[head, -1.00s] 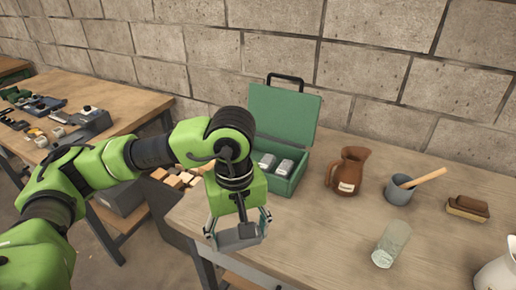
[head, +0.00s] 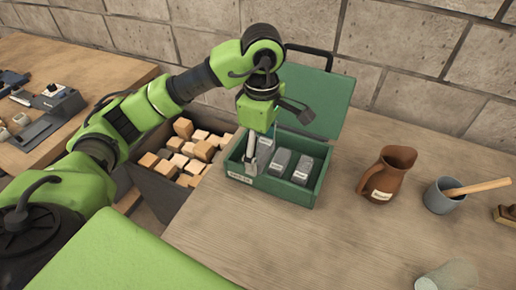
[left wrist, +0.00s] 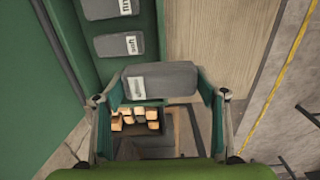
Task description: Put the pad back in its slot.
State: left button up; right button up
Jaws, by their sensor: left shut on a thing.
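My left gripper (head: 261,150) is shut on a grey pad (head: 264,156) at the left end of the open green case (head: 272,189). In the left wrist view the held pad (left wrist: 165,81) lies across between the two fingers, its white label to the left. Two similar grey pads lie in the case: a middle pad (head: 280,162) and a right pad (head: 303,170). They also show in the left wrist view, the nearer one (left wrist: 118,45) beside the held pad. I cannot tell whether the held pad touches the case floor. My right gripper is out of view.
The case's lid (head: 325,100) stands open behind. A dark bin of wooden blocks (head: 190,150) is left of the case. The table front is clear.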

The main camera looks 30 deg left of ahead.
pick_arm(q)
jog(key=w+a+f, duration=0.1)
jog(key=w+f, duration=0.1)
jog(key=w+a+f+p, duration=0.1)
jog(key=w+a+f, duration=0.2)
jog(key=w+f, duration=0.1)
jog(key=shift+w+a+f, duration=0.15)
jog(key=shift+w+f, duration=0.05)
jog(key=shift+w, duration=0.1)
jog(key=shift+w+a+f, duration=0.15)
jog(key=shift+w+f, duration=0.05)
jog(key=shift+f, duration=0.05)
jog(key=shift+w+f, duration=0.15)
jog(key=shift+f, duration=0.05)
notch_tip(320, 180, down, 3)
jog(key=shift+w+a+r+p, duration=0.1)
jog(key=shift+a+p, duration=0.05)
jog(key=shift+p, duration=1)
jog(key=shift+f, duration=0.3)
jog(key=shift+f, duration=0.1)
